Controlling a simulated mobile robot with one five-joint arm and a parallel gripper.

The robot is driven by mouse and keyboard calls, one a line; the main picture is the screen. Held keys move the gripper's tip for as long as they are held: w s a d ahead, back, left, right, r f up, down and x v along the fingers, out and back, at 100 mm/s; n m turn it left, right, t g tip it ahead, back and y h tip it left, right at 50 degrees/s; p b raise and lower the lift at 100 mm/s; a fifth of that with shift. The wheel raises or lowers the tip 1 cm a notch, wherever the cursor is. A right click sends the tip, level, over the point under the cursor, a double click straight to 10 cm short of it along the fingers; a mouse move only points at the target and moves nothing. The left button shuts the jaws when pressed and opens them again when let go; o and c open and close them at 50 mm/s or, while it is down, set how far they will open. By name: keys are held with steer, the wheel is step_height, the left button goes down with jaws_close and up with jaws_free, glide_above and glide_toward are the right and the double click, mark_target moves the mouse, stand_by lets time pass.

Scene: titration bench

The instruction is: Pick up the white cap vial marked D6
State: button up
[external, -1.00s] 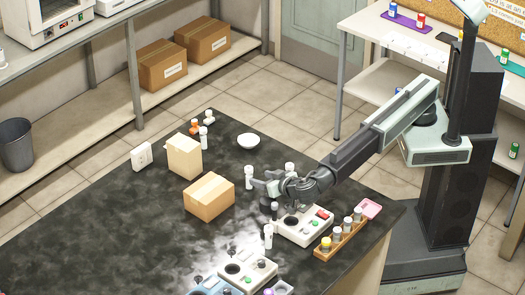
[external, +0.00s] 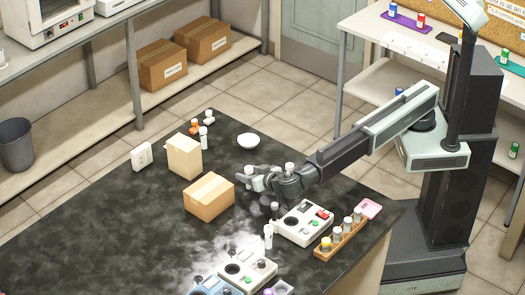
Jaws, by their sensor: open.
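My gripper (external: 257,181) is open above the black bench and reaches left, close to a white-capped vial (external: 249,171). The fingers partly cover this vial, and I cannot tell whether they touch it. Another white-capped vial (external: 289,167) stands just behind my wrist, its lower part hidden. A white vial (external: 268,236) stands in front, left of the grey-white device. More white-capped vials (external: 203,138) stand at the far left of the bench. The marks are too small to read, so I cannot tell which vial is D6.
A carton (external: 209,197) lies left of my gripper, with an upright carton (external: 184,157) behind it. A white bowl (external: 248,140) sits behind. A device with buttons (external: 302,226) and a wooden rack (external: 341,240) of several vials stand at right. The bench's left middle is clear.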

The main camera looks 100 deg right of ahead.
mark_target(251, 174)
jaws_close()
steer(key=shift+r, duration=0.1)
steer(key=shift+a+r+p, duration=0.15)
steer(key=shift+r+p, duration=0.55)
steer(key=shift+p, duration=0.1)
steer(key=s+a, duration=0.2)
steer(key=a, duration=0.1)
steer(key=shift+s+a+r, duration=0.15)
steer(key=shift+s+a, duration=0.05)
step_height(251, 174, up, 13)
steer(key=p, duration=1.3)
steer(key=shift+d+r, duration=0.15)
